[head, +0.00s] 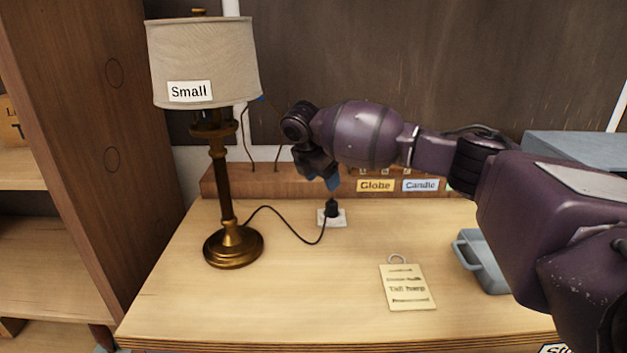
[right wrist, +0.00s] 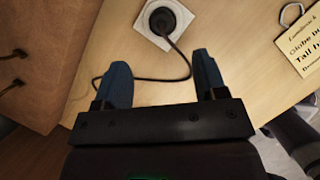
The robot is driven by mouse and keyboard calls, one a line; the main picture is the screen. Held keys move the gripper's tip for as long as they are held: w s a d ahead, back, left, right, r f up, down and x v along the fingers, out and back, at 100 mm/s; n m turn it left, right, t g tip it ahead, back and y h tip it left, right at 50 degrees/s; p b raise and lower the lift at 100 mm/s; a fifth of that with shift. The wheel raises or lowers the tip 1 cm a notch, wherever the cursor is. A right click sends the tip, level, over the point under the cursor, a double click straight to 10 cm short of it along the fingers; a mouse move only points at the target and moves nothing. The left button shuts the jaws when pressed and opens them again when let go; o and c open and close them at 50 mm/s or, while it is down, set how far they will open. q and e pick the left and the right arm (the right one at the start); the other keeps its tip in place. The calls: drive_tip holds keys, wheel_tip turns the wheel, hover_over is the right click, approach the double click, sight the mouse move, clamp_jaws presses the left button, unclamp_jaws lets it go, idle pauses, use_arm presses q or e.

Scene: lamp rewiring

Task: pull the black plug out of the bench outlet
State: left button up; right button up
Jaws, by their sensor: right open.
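The black plug (head: 332,208) sits in the white bench outlet (head: 338,220) on the tabletop. A black cord runs from it to the brass table lamp (head: 232,245) at the left. The right wrist view shows the plug (right wrist: 161,20) in the outlet plate (right wrist: 180,12) at the top, beyond the fingertips. My right gripper (head: 331,183) points down above the plug in the head view. Its two blue fingers (right wrist: 163,72) are apart, with nothing between them but the table and a stretch of cord farther down. My left gripper is not in view.
A tag reading "Tall" (head: 407,288) lies on the table to the right of the outlet. A grey-blue tray (head: 484,262) stands farther right, partly behind my arm. A wooden rack with "Globe" (head: 375,186) and "Candle" (head: 420,185) labels runs along the back.

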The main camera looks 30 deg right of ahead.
sight(332, 202)
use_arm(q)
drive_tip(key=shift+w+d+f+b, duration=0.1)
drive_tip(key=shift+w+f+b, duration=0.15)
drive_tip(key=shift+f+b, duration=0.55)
use_arm(e)
drive_tip(key=x, duration=1)
drive_tip(key=shift+s+d+f, duration=0.1)
drive_tip(key=shift+d+f, duration=0.05)
drive_tip(key=shift+d, duration=0.05)
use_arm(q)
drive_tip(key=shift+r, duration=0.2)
use_arm(e)
drive_tip(key=shift+c, duration=0.4)
drive_tip(key=c, duration=0.9)
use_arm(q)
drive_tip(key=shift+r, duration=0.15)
use_arm(e)
drive_tip(key=shift+r, duration=0.25)
drive_tip(key=shift+r+p, duration=0.35)
drive_tip(key=shift+r, duration=0.5)
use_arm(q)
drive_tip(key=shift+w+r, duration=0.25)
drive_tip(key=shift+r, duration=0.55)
use_arm(e)
drive_tip(key=shift+r, duration=0.1)
drive_tip(key=shift+r, duration=0.1)
